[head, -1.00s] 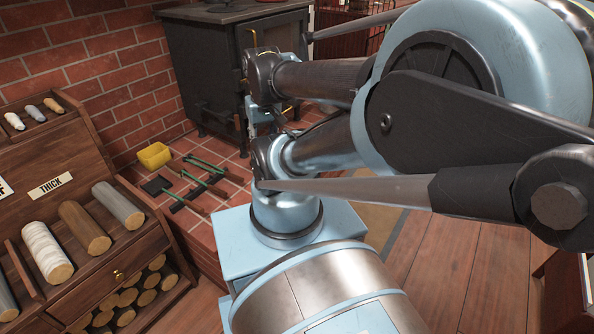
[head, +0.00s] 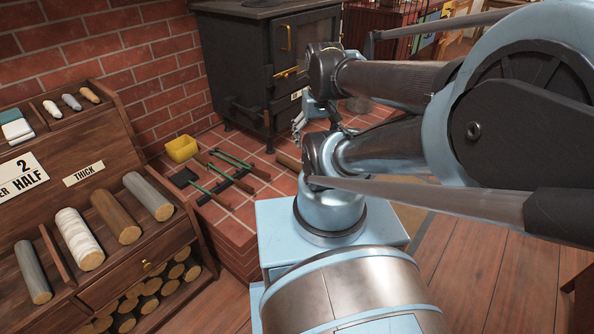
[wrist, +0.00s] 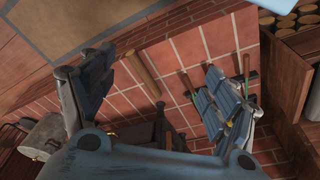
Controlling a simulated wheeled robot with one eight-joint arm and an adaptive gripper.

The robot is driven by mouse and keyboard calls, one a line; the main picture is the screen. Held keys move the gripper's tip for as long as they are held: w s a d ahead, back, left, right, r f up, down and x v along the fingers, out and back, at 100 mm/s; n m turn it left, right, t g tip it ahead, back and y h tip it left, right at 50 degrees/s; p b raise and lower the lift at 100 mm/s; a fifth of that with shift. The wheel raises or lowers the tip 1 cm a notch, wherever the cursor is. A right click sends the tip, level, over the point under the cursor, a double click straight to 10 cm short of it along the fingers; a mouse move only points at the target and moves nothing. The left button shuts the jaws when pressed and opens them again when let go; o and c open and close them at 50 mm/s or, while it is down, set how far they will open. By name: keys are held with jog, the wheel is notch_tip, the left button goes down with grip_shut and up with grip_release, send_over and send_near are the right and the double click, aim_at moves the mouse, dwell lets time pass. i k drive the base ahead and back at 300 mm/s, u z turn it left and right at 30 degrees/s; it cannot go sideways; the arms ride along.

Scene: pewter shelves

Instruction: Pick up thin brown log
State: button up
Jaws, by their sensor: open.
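A thin brown log (wrist: 142,73) lies on the red brick hearth in the wrist view, apart from both fingers and nearer the left one. In the head view, what looks like the same log (head: 288,162) shows only in part beside my arm, which hides the rest. My gripper (wrist: 160,68) is open and empty, its two fingers spread wide above the hearth. In the head view my gripper (head: 301,122) is small and partly hidden by my arm, in front of the stove.
A black stove (head: 255,65) stands at the back of the hearth. A wooden rack (head: 165,241) at left holds thick logs, including a brown one (head: 116,216).

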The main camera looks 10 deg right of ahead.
aim_at(295, 166)
jog(key=z, duration=1)
jog(key=k, duration=2)
jog(key=u, duration=0.55)
jog(key=i, duration=1)
